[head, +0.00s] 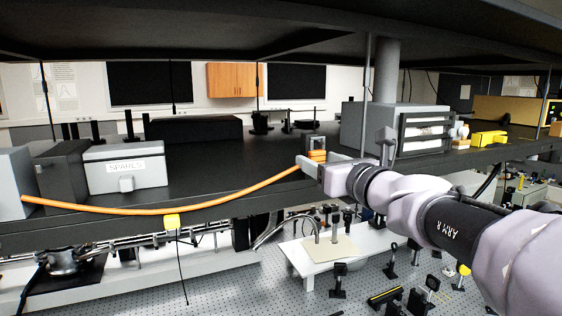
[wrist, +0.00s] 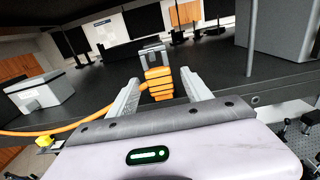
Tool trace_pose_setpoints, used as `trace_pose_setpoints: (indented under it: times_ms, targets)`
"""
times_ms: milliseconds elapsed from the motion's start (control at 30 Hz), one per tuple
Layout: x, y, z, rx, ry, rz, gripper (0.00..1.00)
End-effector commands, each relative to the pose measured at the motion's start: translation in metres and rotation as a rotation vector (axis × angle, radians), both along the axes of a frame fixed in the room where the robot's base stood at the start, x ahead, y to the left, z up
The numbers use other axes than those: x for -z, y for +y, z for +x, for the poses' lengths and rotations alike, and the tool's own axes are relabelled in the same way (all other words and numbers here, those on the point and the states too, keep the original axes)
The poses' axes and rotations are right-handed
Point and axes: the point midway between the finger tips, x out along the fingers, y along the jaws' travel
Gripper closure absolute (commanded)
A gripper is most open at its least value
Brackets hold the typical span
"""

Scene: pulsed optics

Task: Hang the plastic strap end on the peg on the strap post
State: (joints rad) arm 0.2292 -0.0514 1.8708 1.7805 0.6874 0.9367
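The orange strap (head: 190,209) runs from a grey block at the left, sags along the shelf's front edge and rises to my gripper. Its ribbed orange plastic end (wrist: 159,84) is between my fingers in the wrist view, against or just in front of the small grey strap post (wrist: 153,54). The post (head: 314,142) also shows in the head view behind the end. My gripper (wrist: 160,82) is open, with a visible gap on each side of the strap end. The peg is hidden, and I cannot tell whether the end sits on it.
A grey box labelled SPARES (head: 125,167) stands on the dark shelf at the left. A large grey instrument (head: 396,128) stands right of the post. An optical table lies below.

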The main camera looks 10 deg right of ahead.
Motion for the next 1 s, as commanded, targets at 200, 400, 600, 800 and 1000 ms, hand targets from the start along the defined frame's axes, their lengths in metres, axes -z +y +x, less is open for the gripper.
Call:
trace_pose_setpoints:
  times_ms: [200, 400, 600, 800, 1000]
  targets:
    - [0.0, 0.0, 0.0, 0.0, 0.0, 0.0, 0.43]
    - [0.0, -0.009, -0.025, 0.003, -0.003, -0.001, 0.43]
    - [0.001, -0.029, -0.087, 0.006, -0.003, -0.001, 0.43]
    - [0.001, -0.047, -0.141, 0.006, -0.001, -0.001, 0.43]
    - [0.0, -0.054, -0.164, 0.002, 0.0, -0.001, 0.43]
